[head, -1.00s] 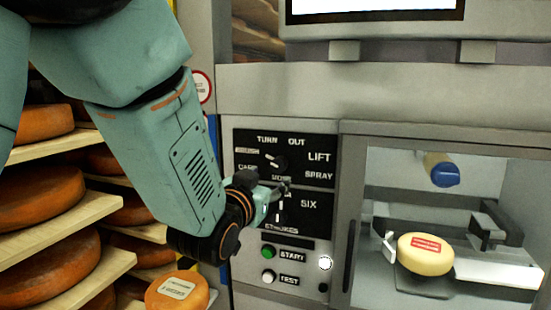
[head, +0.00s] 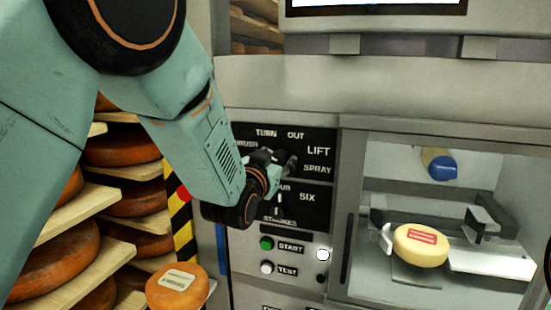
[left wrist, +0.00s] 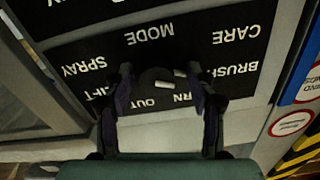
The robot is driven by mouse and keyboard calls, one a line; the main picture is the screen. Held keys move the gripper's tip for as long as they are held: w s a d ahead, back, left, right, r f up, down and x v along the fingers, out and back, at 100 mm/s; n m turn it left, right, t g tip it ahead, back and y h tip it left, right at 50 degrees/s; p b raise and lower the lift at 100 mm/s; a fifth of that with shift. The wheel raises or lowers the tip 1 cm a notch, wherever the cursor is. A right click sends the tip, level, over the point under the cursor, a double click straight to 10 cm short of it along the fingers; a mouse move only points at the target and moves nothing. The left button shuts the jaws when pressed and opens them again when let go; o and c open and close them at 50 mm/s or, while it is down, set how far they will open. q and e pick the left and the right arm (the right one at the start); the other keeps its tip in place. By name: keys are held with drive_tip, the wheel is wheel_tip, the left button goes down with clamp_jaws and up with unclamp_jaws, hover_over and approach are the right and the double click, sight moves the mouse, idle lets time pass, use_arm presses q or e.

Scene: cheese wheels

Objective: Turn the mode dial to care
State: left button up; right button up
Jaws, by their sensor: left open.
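The mode dial (left wrist: 158,78) is a dark knob on the black panel, seen upside down in the left wrist view. A white mark shows on its side towards the word BRUSH. The CARE label (left wrist: 237,33) is beside MODE on the panel. My left gripper (left wrist: 163,92) is open, with one finger on each side of the dial; I cannot tell whether they touch it. In the head view my left gripper (head: 285,160) is in front of the upper panel and hides the dial and the CARE label. My right gripper is not in view.
Below the panel are a green START button (head: 266,243) and a white TEST button (head: 267,267). A glass-fronted chamber (head: 345,220) with a yellow cheese wheel (head: 420,246) is to the right. Shelves (head: 130,198) of orange wheels stand to the left.

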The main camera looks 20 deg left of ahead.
use_arm(q)
drive_tip(key=shift+d, duration=0.25)
drive_tip(key=shift+c, duration=1.2)
drive_tip(key=shift+a, duration=0.15)
drive_tip(key=c, duration=0.9)
drive_tip(key=shift+n, duration=0.3)
drive_tip(key=n+b, duration=0.1)
drive_tip(key=n, duration=0.2)
drive_tip(key=shift+f+n, duration=0.1)
drive_tip(key=shift+n, duration=0.2)
drive_tip(key=shift+n+b, duration=0.5)
drive_tip(key=shift+n, duration=1.8)
